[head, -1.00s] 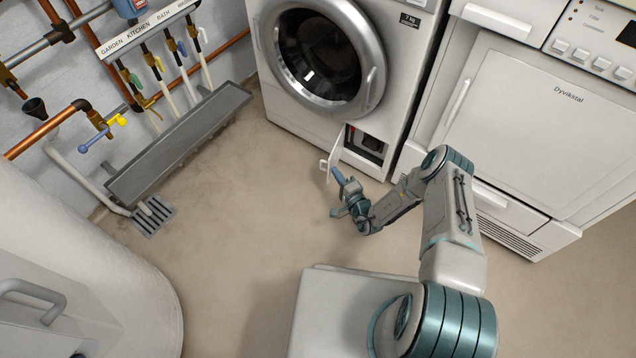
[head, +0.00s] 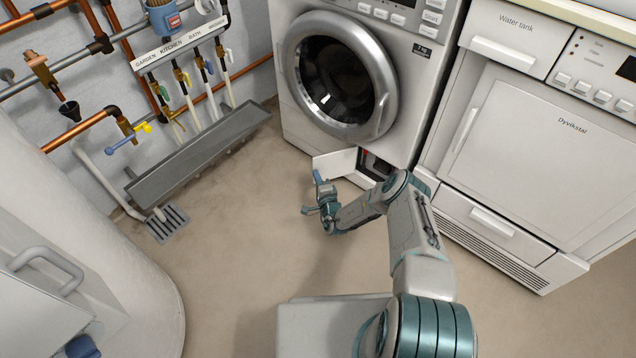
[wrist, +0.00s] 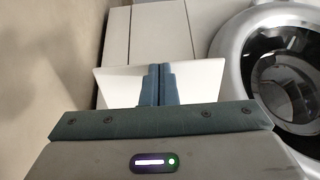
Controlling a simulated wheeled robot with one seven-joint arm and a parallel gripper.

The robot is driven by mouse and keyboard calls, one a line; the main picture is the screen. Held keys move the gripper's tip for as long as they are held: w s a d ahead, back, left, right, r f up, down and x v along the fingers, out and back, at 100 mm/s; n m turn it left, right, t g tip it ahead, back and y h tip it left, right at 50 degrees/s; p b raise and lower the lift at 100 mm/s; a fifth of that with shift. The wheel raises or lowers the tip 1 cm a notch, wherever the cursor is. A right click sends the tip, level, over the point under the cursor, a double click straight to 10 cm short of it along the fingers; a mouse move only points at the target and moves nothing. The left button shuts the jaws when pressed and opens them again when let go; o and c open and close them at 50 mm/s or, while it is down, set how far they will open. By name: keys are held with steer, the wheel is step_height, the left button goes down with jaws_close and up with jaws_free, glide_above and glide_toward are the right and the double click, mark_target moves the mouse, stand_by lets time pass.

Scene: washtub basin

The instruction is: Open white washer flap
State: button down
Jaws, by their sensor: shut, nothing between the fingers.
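The white washer flap (head: 336,162) stands swung open to the left at the bottom of the white washer (head: 296,122). The dark opening (head: 374,164) behind it shows in the head view. My gripper (head: 318,178) is low over the floor at the flap's free left end, in front of it. In the wrist view the flap (wrist: 118,86) lies just beyond my shut fingertips (wrist: 156,70), which overlap it in the picture. Nothing is between the fingers. I cannot tell whether they touch the flap.
A dryer (head: 545,150) stands to the right of the washer. A grey trough (head: 200,150) and a floor drain (head: 168,222) lie along the pipe wall at left. A large white rounded body (head: 120,270) fills the lower left. The floor (head: 240,220) between is clear.

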steer(key=shift+w+a+h, duration=0.25)
steer(key=shift+w+h, duration=0.05)
stand_by(0.4)
steer(key=s+a+p, duration=0.4)
steer(key=s+a, duration=0.3)
steer(key=s, duration=0.1)
steer(key=shift+s+a+p, duration=0.35)
steer(key=shift+a, duration=0.05)
